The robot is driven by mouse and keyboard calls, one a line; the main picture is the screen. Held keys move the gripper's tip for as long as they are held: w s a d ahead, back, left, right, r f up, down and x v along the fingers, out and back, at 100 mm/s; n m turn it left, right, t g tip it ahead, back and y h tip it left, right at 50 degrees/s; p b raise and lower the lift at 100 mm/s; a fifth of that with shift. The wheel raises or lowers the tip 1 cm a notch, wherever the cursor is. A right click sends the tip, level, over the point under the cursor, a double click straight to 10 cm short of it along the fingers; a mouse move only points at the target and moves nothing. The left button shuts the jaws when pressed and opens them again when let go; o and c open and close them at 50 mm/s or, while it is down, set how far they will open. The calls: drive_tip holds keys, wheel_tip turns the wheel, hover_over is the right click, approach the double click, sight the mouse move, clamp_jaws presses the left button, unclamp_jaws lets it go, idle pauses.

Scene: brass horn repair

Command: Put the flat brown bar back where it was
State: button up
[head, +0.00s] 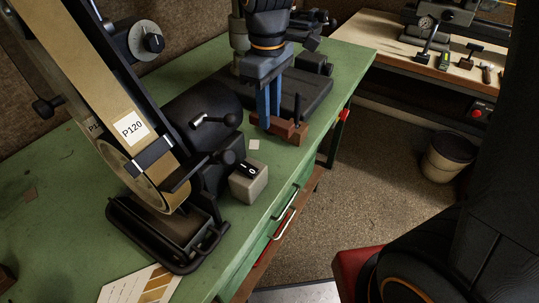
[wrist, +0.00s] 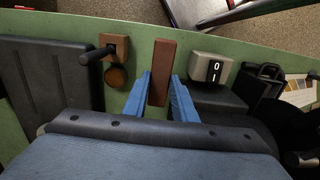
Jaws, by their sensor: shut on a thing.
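The flat brown bar (wrist: 161,72) is reddish brown and lies between the two blue fingers of my gripper (wrist: 160,98) in the wrist view. Its far end points toward the table's front edge. In the head view, my gripper (head: 268,105) points down over the green bench, and the bar (head: 283,132) shows at the fingertips. I cannot tell whether the bar touches the bench. A brown block with a dark upright rod (wrist: 115,43) stands beside the bar, apart from it in the wrist view. A round brown piece (wrist: 117,77) is close to that block.
The grey switch box (head: 249,181) stands on the bench on the other side of the bar. The belt grinder (head: 135,130) fills the left. A dark machine base (head: 305,88) lies behind my gripper. Bare green bench top (head: 232,270) shows near the front edge.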

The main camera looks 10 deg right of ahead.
drive_tip(key=shift+w+f, duration=0.4)
drive_tip(key=shift+f, duration=0.35)
drive_tip(key=shift+f+p, duration=0.7)
drive_tip(key=shift+f, duration=4.05)
drive_tip(key=shift+f, duration=0.1)
drive_tip(key=o, duration=1)
drive_tip(key=shift+o, duration=0.2)
